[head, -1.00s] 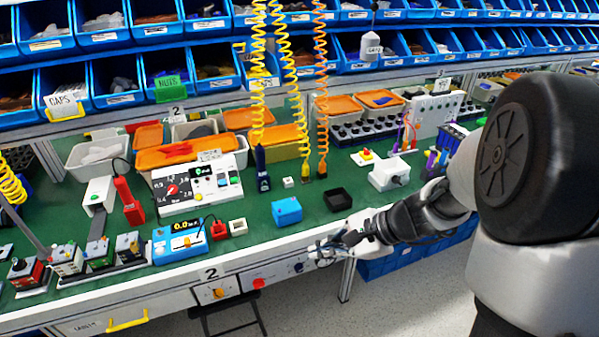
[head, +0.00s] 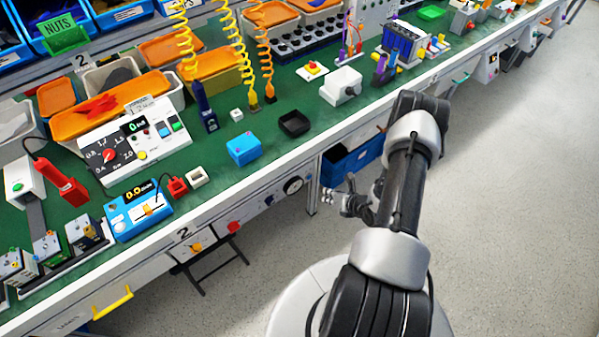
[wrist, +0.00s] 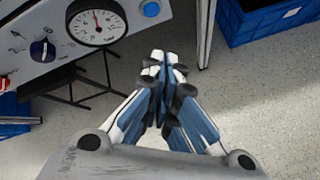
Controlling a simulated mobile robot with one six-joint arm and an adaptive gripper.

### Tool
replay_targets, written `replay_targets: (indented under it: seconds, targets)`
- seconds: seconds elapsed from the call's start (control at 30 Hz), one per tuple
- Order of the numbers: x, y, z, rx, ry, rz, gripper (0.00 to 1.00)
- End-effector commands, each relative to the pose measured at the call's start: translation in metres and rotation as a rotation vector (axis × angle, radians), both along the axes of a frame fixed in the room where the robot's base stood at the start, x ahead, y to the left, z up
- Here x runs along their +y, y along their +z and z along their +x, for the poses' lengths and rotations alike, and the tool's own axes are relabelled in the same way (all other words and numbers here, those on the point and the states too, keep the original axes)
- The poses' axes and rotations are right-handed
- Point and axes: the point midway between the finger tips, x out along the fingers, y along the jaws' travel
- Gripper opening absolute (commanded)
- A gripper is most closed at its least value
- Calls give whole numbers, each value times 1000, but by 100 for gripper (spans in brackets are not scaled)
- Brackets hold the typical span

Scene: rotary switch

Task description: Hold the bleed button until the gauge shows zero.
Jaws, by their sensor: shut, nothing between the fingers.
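The round white gauge (wrist: 97,20) sits on the pale panel at the top left of the wrist view, its red needle pointing nearly straight up. It also shows under the bench edge in the head view (head: 293,185). A round blue button (wrist: 151,9) is right of the gauge on the same panel; I cannot read a label on it. My gripper (wrist: 161,62) is shut and empty, below and right of the gauge in the wrist view, apart from the button. In the head view my gripper (head: 345,203) is in front of the bench, right of the gauge.
A dark blue rotary knob (wrist: 42,50) is left of the gauge. A red knob (head: 234,228) sits farther left under the bench edge. A blue crate (wrist: 262,18) stands beyond the table leg. A dark folding stand (head: 205,262) is below the panels. Open floor lies right.

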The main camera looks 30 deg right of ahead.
Motion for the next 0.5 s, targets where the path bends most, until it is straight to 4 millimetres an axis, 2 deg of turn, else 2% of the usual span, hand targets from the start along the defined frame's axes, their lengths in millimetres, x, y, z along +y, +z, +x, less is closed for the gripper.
replay_targets:
  seconds: [0.03,0.1,0.2,0.5]
  targets:
    - [-2,-13,-11,18,-46,19,0]
    - [-5,-24,-20,34,-90,34,0]
    - [-7,-33,-27,46,-126,47,0]
    - [-7,-35,-29,49,-135,49,0]
